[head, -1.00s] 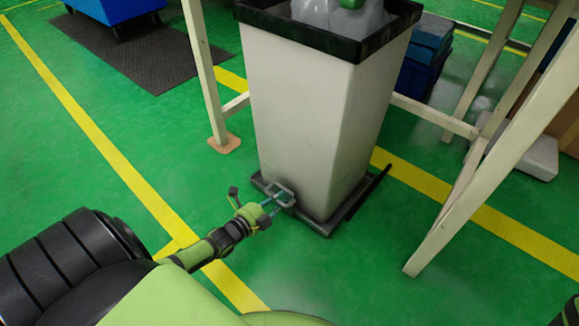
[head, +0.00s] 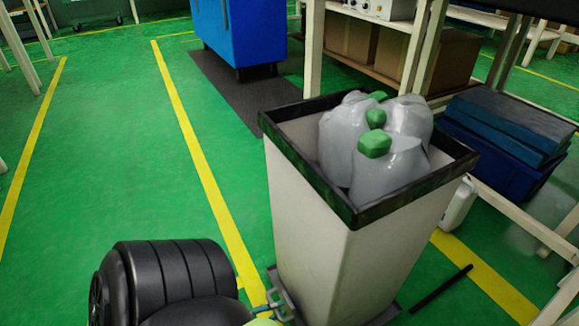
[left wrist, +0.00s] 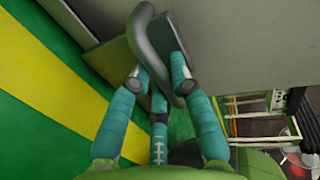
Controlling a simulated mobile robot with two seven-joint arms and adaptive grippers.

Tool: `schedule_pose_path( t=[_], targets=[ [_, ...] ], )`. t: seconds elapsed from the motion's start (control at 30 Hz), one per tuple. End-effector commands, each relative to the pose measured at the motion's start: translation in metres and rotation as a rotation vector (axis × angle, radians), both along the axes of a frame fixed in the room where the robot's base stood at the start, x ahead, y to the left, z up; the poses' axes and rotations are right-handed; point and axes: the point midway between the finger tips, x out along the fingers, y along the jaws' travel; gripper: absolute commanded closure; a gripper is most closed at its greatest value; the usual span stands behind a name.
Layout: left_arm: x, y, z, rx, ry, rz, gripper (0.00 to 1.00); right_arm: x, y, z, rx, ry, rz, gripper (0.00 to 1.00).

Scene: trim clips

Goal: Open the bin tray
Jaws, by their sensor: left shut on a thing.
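The tall white bin (head: 345,255) with a black rim stands in the middle of the head view and holds several clear jugs (head: 385,165) with green caps. It stands on a low dark tray (head: 386,315) whose edge shows at the bottom of the picture. A grey bent handle (head: 281,294) sticks out at the front of its base. My left gripper (head: 269,304) is at this handle. In the left wrist view its teal fingers (left wrist: 158,82) close around the grey handle tube (left wrist: 150,45). Most of the tray is cut off below. My right gripper is out of view.
A table frame with pale legs (head: 312,55) stands behind the bin. A dark bar (head: 440,289) lies on the floor to the right, and a white canister (head: 458,205) stands behind the bin. Blue boxes (head: 505,140) are at right. Green floor at left is clear.

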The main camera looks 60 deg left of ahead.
Motion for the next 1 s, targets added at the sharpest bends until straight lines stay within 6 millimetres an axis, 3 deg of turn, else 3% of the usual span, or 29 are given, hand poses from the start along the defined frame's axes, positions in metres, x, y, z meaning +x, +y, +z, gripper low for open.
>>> schedule_pose_path(
  t=[0.2,0.57,0.6,0.63,0.67,1.0],
  targets=[
    [-0.0124,0.0004,0.0000,-0.001,0.000,-0.001,1.00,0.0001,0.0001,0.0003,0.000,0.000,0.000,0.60],
    [-0.0134,0.0004,-0.0002,-0.001,0.000,-0.001,1.00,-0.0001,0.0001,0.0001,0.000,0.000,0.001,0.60],
    [-0.0134,0.0004,-0.0002,-0.001,0.000,-0.001,0.71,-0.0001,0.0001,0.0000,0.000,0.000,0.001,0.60],
    [-0.0133,0.0004,-0.0002,-0.001,0.000,-0.001,0.59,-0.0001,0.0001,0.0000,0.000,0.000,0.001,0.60],
    [-0.0133,0.0004,-0.0002,-0.001,0.000,-0.001,0.55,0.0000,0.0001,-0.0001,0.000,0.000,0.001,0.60],
    [-0.0144,0.0009,-0.0001,0.000,0.001,0.000,0.55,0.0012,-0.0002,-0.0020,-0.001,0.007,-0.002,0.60]
  ],
)
